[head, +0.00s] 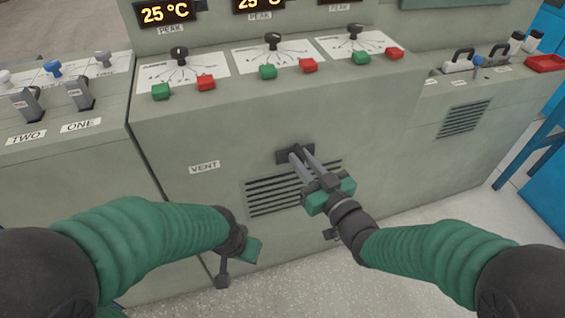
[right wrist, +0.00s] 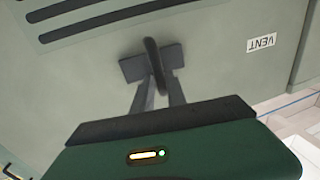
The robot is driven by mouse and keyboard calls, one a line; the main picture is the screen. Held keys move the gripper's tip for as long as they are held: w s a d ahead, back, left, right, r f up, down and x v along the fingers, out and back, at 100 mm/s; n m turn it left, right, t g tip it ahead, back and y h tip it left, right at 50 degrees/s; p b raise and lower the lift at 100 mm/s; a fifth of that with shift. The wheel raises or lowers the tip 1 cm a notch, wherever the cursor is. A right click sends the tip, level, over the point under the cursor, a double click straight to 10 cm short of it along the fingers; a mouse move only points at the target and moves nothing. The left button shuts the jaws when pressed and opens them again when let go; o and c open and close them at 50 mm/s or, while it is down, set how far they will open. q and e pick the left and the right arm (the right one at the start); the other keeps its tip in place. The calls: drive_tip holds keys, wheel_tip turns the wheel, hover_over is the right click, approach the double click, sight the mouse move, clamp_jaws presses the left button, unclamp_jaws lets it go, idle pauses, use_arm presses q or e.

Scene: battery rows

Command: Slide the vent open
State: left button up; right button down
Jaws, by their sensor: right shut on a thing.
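The vent is a dark slotted grille (head: 272,196) on the front of the grey cabinet, with a VENT label (head: 204,167) to its left. A dark handle on a small plate (head: 283,155) sits just above the grille; the handle also shows in the right wrist view (right wrist: 153,58). My right gripper (head: 300,155) reaches up to the plate, its two fingers shut on the handle. Its arm and palm cover the right part of the grille. My left gripper (head: 222,272) hangs low in front of the cabinet, empty and away from the vent; its fingers are not clear.
Green buttons (head: 161,91), red buttons (head: 206,83) and dark knobs (head: 179,54) line the sloping panel above. Levers (head: 80,94) stand on the left console. A second grille (head: 464,118) is on the right cabinet, near a blue frame (head: 535,140). The front floor is clear.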

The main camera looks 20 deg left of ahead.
drive_tip(key=w+d, duration=0.2)
drive_tip(key=d, duration=0.1)
drive_tip(key=shift+r+p, duration=0.15)
drive_tip(key=shift+p, duration=0.25)
drive_tip(key=shift+w+d, duration=0.2)
drive_tip(key=shift+d, duration=0.05)
drive_tip(key=shift+w+d, duration=0.15)
drive_tip(key=shift+d, duration=0.1)
drive_tip(key=c, duration=1.5)
unclamp_jaws()
drive_tip(key=shift+o, duration=0.2)
drive_tip(key=shift+a, duration=0.1)
drive_tip(key=p+v, duration=1.3)
drive_tip(key=v, duration=0.4)
